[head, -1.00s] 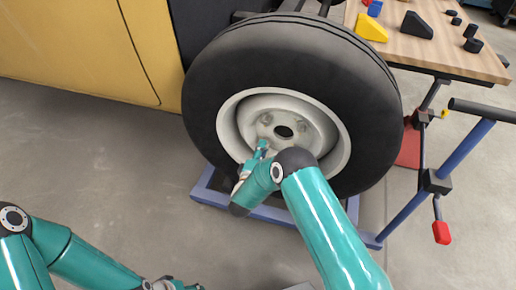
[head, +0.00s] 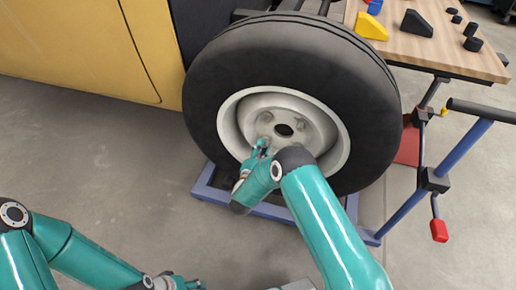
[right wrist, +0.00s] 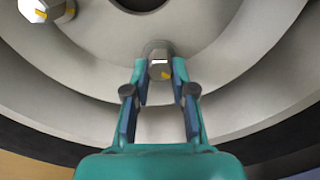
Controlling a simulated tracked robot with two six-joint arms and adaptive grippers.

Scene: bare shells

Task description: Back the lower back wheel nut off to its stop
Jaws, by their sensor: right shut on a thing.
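The wheel (head: 215,95) has a black tyre and a pale rim with several nuts around a dark centre hole. My right gripper (head: 262,145) reaches the lower left part of the hub. In the right wrist view, the gripper (right wrist: 160,75) is shut on a grey wheel nut (right wrist: 159,54) with a yellow mark and a white mark on its end. In the head view the fingers mostly hide this nut. Another nut (right wrist: 48,8) with a yellow mark shows at the upper left in the wrist view. My left gripper (head: 182,284) is at the bottom edge, away from the wheel; its jaws are unclear.
The wheel is on a blue frame (head: 212,192) in front of a yellow body panel (head: 75,45). A wooden bench (head: 450,50) with blocks stands at the upper right. A blue stand (head: 405,208) with a red-tipped handle is right of the wheel. Floor at left is clear.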

